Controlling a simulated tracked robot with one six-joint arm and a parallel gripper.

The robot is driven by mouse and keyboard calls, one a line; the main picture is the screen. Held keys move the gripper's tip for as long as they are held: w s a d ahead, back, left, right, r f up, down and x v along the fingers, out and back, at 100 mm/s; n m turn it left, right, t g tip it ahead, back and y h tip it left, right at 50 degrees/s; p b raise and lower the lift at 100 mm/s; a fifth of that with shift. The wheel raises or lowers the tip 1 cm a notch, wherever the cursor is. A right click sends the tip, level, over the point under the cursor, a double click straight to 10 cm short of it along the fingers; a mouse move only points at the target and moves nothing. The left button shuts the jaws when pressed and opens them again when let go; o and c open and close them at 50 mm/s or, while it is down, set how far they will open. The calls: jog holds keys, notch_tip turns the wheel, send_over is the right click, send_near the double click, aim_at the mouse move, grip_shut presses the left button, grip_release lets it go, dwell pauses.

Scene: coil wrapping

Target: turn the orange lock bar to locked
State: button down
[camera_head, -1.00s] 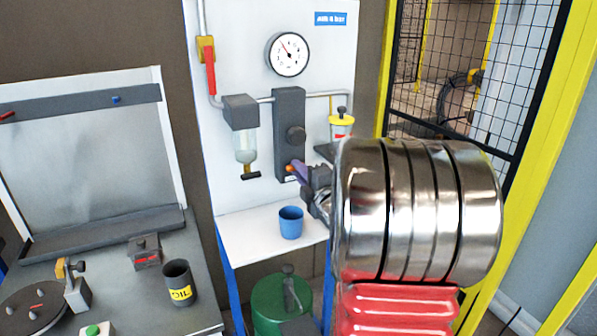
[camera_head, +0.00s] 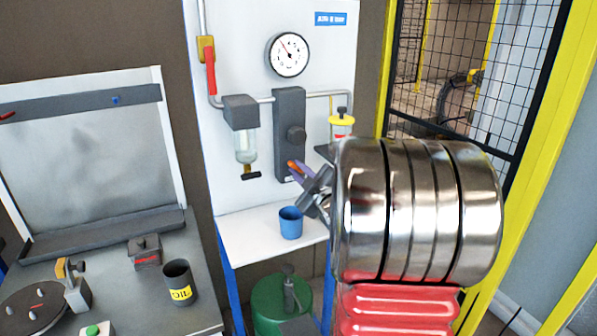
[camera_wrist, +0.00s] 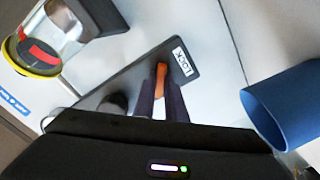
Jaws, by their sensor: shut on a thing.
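The orange lock bar (camera_wrist: 161,76) is on the dark regulator block (camera_head: 289,112), near a white LOCK label (camera_wrist: 181,62) at the block's lower end. In the wrist view the bar's tip sticks out beyond the fingers. My gripper (camera_wrist: 162,98) is shut on the bar with its two dark fingers on either side of it. In the head view my gripper (camera_head: 295,171) reaches the block's lower end from the right, and a small orange end shows there. The rest of the bar is hidden between the fingers.
A blue cup (camera_head: 291,222) stands on the white shelf (camera_head: 250,230) just below my gripper. A filter bowl (camera_head: 245,147) hangs left of the block. A yellow-capped cup (camera_head: 341,124) is to its right. A gauge (camera_head: 288,54) sits above.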

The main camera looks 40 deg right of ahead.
jog(key=m, duration=1)
jog(key=shift+f, duration=0.4)
jog(key=c, duration=1.8)
grip_release()
jog(key=shift+r, duration=0.25)
jog(key=shift+s, duration=0.1)
jog(key=v, duration=1.3)
jog(key=shift+s+a, duration=0.15)
jog(key=shift+s, duration=0.15)
